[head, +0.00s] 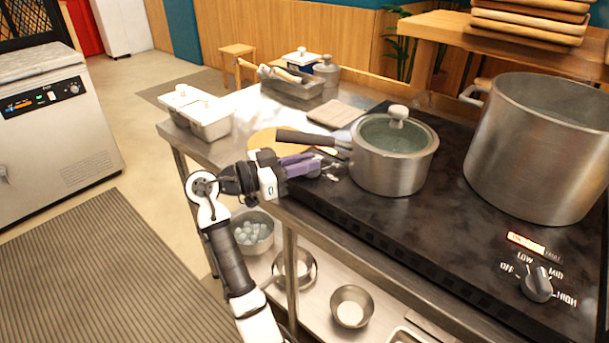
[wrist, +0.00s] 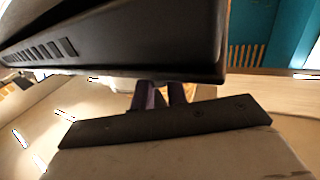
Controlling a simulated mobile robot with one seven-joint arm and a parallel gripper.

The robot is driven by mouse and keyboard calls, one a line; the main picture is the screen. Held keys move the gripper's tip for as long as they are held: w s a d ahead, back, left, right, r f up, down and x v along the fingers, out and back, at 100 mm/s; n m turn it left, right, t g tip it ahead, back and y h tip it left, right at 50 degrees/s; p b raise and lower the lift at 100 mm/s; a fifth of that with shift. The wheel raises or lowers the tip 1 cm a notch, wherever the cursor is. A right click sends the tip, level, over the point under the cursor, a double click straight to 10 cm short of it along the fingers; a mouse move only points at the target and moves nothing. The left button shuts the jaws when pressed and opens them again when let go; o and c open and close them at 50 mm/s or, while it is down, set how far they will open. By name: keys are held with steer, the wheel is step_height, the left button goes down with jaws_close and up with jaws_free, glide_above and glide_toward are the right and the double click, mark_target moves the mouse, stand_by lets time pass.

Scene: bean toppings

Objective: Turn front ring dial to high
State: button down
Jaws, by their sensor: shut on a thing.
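My gripper (head: 312,164) is at the left end of the black cooktop (head: 455,250), beside the lidded pot (head: 392,174). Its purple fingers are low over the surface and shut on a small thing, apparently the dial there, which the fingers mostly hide. Small pale marks (head: 331,177) show beside the fingertips, too small to read. The fingers also show in the wrist view (wrist: 160,96), but dark shapes hide what they hold. Another dial (head: 537,284) stands at the right of the cooktop, with OFF, LOW, MID and HIGH marks and a lit orange label (head: 526,243) above it.
The lidded pot's dark handle (head: 305,138) reaches left, just above and behind my gripper. A large open pot (head: 537,150) stands on the right. White containers (head: 208,118) sit on the counter's far left. Bowls (head: 350,306) stand on the shelf below.

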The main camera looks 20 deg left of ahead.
steer(key=shift+w+a+m+g+h+b, duration=0.15)
steer(key=shift+m+g+h+b, duration=0.55)
steer(key=shift+m+g+h, duration=0.65)
steer(key=shift+g, duration=0.25)
steer(key=c, duration=1.4)
jaws_free()
steer(key=b+v, duration=0.2)
steer(key=v, duration=1.1)
steer(key=shift+s+a, duration=0.25)
steer(key=shift+a, duration=0.05)
steer(key=shift+r, duration=0.15)
